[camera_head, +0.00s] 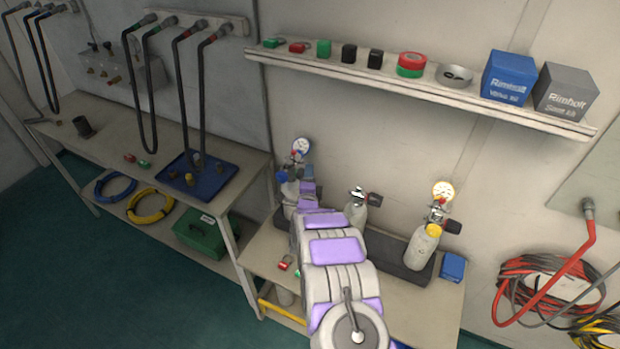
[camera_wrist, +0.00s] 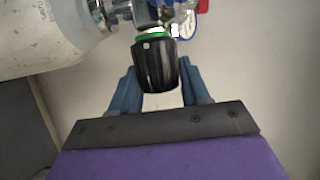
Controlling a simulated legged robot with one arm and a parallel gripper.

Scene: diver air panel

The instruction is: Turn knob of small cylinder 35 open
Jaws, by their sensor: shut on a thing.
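In the wrist view, the black ribbed knob (camera_wrist: 156,66) with a green ring at its base sits on a metal valve. The valve joins a pale cylinder (camera_wrist: 42,36) lying across the upper left of that picture. My gripper (camera_wrist: 160,76) has its blue fingers on both sides of the knob and is shut on it. In the head view, my arm reaches to the left cylinder (camera_head: 290,188) with a gauge (camera_head: 301,146) on top. My arm hides much of this cylinder, its knob and my fingers. No number is readable on it.
A middle cylinder (camera_head: 356,212) and a right cylinder (camera_head: 423,247) with a gauge stand in the same dark holder. A blue box (camera_head: 452,267) is at the right of the bench (camera_head: 400,305). A loaded shelf (camera_head: 430,88) runs above. Hoses (camera_head: 545,285) hang at right.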

